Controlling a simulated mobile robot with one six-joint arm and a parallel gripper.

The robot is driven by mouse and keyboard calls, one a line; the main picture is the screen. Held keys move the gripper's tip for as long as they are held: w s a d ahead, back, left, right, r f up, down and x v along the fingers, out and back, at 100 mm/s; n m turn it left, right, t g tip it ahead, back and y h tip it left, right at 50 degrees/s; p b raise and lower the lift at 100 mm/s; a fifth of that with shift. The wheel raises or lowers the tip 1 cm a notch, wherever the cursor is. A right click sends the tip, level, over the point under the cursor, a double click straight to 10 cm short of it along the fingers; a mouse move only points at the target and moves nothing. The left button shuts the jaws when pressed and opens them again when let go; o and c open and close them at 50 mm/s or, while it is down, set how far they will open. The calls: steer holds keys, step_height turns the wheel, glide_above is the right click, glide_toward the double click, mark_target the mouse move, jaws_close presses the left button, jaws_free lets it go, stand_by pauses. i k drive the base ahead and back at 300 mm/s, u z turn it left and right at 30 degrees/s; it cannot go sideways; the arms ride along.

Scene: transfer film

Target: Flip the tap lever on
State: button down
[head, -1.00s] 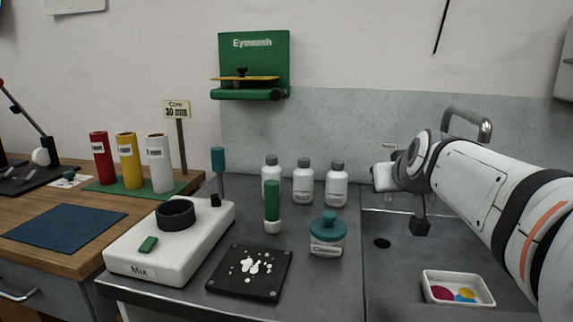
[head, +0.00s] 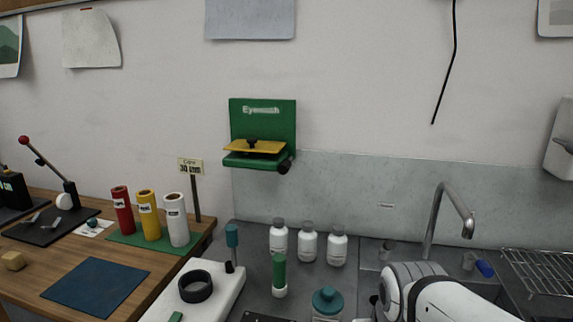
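The tap's grey curved spout (head: 438,212) rises at the back right, in front of the grey splashback. A small part with a blue end (head: 484,268) sits to the right of the spout's base. A small grey cylinder (head: 387,250) stands to its left. I cannot tell for sure which of these is the lever. My white arm crosses the lower right in front of the tap's foot. My gripper's fingers are not visible; they are below the picture edge or behind the arm.
A wire rack (head: 545,272) lies at the far right. White bottles (head: 308,243), a green-and-white tube (head: 280,275) and a teal-lidded jar (head: 327,302) stand left of my arm. The green eyewash station (head: 262,125) hangs on the wall.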

mark_target(487, 271)
steer(key=k, duration=0.5)
steer(key=z, duration=0.9)
steer(key=i, duration=0.45)
steer(key=u, duration=0.05)
